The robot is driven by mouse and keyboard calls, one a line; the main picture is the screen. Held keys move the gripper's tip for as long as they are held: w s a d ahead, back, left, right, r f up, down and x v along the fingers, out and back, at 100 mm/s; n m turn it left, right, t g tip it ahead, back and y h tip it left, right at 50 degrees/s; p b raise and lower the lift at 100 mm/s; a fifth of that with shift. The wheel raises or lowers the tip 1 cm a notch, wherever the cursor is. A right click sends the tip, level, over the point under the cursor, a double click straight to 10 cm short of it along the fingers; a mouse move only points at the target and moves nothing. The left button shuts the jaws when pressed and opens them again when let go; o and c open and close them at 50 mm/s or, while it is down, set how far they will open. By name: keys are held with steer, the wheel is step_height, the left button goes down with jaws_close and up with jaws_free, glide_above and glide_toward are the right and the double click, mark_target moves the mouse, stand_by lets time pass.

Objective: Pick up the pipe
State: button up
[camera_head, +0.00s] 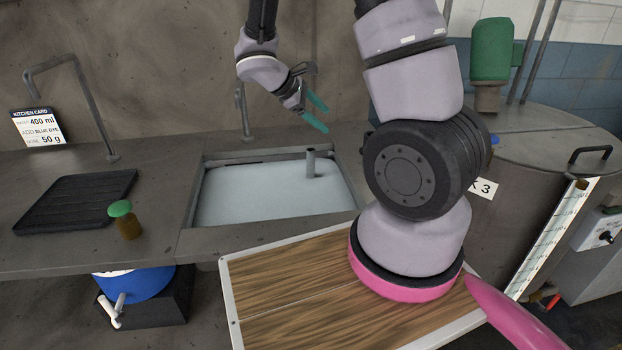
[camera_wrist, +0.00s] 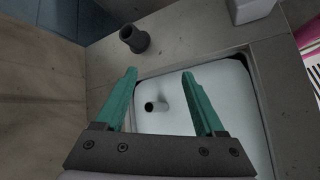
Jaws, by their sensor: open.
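The pipe (camera_head: 311,163) is a short grey tube standing upright in the pale basin (camera_head: 250,195), toward its back right. In the wrist view, the pipe (camera_wrist: 161,104) shows as a short tube with a dark open end, lying between the two finger lines and beyond the fingertips. My gripper (camera_head: 319,116) hangs above the back right of the basin, over the pipe and apart from it. In the wrist view, my gripper (camera_wrist: 160,73) has its two green fingers spread wide with nothing between the tips.
A bent tap (camera_head: 243,112) stands behind the basin. A black ribbed tray (camera_head: 76,200) and a green-topped brown bottle (camera_head: 127,224) are on the counter at left, near a kitchen card (camera_head: 38,127). A large metal vessel (camera_head: 540,140) is at right. A dark hollow cylinder (camera_wrist: 134,39) stands beside the basin.

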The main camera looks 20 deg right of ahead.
steer(key=w+a+f+n+t+h, duration=0.1)
steer(key=w+f+n+t, duration=0.1)
steer(key=f+n, duration=0.25)
steer(key=w+a+f+n+t+h, duration=0.1)
steer(key=w+f+n+h, duration=0.15)
steer(key=f, duration=0.35)
steer(key=n+t+y, duration=0.1)
steer(key=n+t, duration=0.2)
steer(key=n, duration=0.3)
glide_toward(308, 166)
steer(key=x, duration=0.4)
steer(key=shift+d+r, duration=0.15)
steer(key=shift+r, duration=0.2)
steer(key=shift+w+d+f+n, duration=0.1)
steer(key=shift+w+f+n, duration=0.05)
steer(key=shift+f+n, duration=0.2)
steer(key=x, duration=1)
steer(key=shift+f+t, duration=0.3)
steer(key=shift+y, duration=0.25)
jaws_close()
